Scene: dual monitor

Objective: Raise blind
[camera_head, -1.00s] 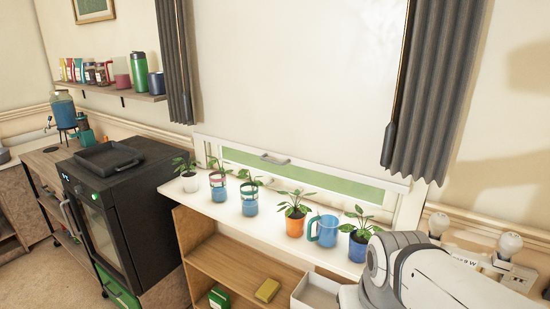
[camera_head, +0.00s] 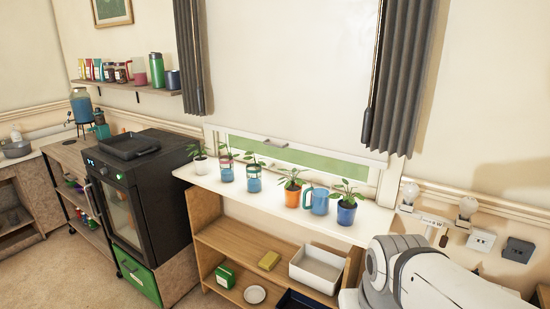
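The blind (camera_head: 290,70) is a pale, flat sheet that covers most of the window between two grey curtains. Its white bottom bar (camera_head: 325,160) with a small grey handle (camera_head: 275,143) hangs a little above the sill. A narrow strip of green window (camera_head: 315,163) shows below the bar. My arm's white links are at the lower right, in front of the shelf's right end. My gripper is not in view, and nothing of mine touches the blind or its handle.
Potted plants (camera_head: 347,206) and a blue mug (camera_head: 318,201) line the white sill top (camera_head: 260,199) below the blind. A wooden shelf (camera_head: 235,246) with a white bin stands beneath. A black oven (camera_head: 140,205) is at left; grey curtains (camera_head: 398,80) flank the window. Floor shows at lower left.

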